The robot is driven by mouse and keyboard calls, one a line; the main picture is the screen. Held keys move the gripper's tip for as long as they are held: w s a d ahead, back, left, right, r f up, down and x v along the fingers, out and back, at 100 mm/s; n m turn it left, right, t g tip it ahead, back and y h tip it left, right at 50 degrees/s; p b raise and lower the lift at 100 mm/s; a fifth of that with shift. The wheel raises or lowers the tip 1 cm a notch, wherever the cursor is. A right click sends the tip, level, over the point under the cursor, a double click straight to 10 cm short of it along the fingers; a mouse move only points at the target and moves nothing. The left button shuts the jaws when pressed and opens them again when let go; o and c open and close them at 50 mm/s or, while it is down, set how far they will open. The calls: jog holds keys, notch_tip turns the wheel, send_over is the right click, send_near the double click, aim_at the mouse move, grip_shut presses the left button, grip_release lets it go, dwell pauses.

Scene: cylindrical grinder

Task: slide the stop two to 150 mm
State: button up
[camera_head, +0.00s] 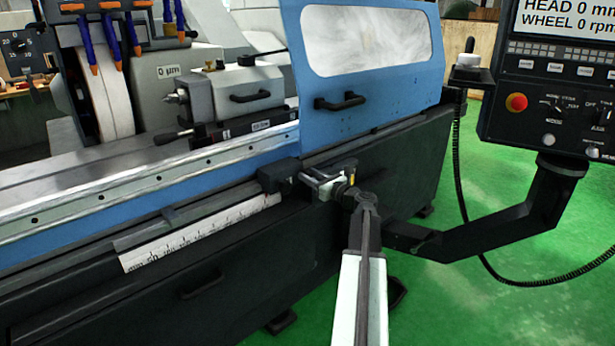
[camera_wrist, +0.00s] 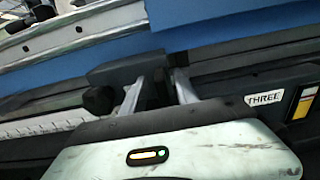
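My gripper (camera_head: 322,183) reaches the machine's front rail at the right end of the scale. In the wrist view its two pale fingers (camera_wrist: 157,82) stand apart, with dark parts between them; I see no clear grip on anything. A dark stop block (camera_head: 278,174) sits on the rail just left of the fingers. The same block (camera_wrist: 125,70) is behind and above the fingers in the wrist view; its label is hidden, so I cannot tell its number. The white millimetre scale (camera_head: 200,232) runs along the rail to the left of the block.
A label reading THREE (camera_wrist: 265,99) is right of my fingers, with a yellow-edged plate (camera_wrist: 304,104) beside it. The blue door (camera_head: 368,95) rises above the rail. A control panel (camera_head: 550,85) on a dark arm stands at right.

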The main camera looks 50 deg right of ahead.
jog(key=shift+w+d, duration=0.1)
jog(key=shift+w, duration=0.55)
grip_shut()
dwell(0.9)
